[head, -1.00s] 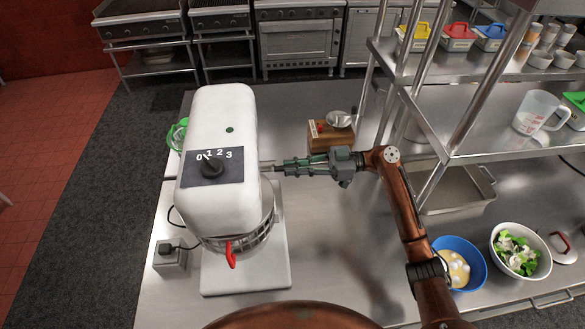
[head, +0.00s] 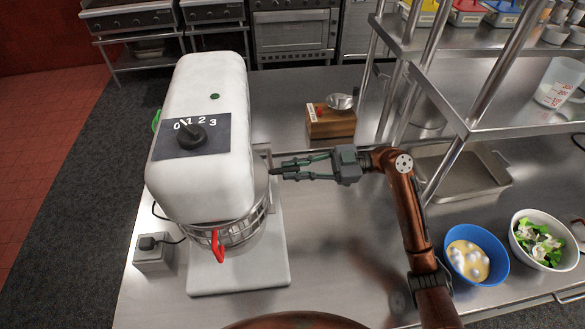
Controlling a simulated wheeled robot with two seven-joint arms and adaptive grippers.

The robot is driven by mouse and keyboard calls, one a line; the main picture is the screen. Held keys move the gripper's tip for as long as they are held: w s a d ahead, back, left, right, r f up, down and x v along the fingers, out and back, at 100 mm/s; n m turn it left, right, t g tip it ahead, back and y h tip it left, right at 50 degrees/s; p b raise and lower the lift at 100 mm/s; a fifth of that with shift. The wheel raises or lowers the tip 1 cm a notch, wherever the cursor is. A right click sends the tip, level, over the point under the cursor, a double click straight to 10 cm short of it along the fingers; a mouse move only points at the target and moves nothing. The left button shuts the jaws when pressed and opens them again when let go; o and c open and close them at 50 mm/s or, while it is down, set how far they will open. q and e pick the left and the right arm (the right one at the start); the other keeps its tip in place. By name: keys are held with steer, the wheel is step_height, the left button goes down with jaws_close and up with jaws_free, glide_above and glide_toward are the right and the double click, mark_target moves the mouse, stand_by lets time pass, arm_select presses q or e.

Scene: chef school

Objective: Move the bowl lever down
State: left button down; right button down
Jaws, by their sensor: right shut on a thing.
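A large white stand mixer (head: 205,95) stands on the steel counter at the left. Its black dial (head: 193,137) sits on a dark panel marked 0 to 3. A red handle (head: 217,245) is on the wire guard (head: 240,228) at the front, and the bowl is mostly hidden under the head. My right gripper (head: 280,170) is at the mixer's right side, its fingers pointing left. It is shut on the bowl lever (head: 272,171), of which only a short dark tip shows. My left gripper is not in view.
A steel shelf rack (head: 520,115) is close on the right. A blue bowl (head: 503,270) and a white salad bowl (head: 571,260) sit at front right. The counter right of the mixer base is clear.

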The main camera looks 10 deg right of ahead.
stand_by(0.3)
steer(key=c, duration=1.9)
jaws_free()
steer(key=shift+d, duration=0.1)
steer(key=d, duration=1.1)
steer(key=shift+d, duration=0.4)
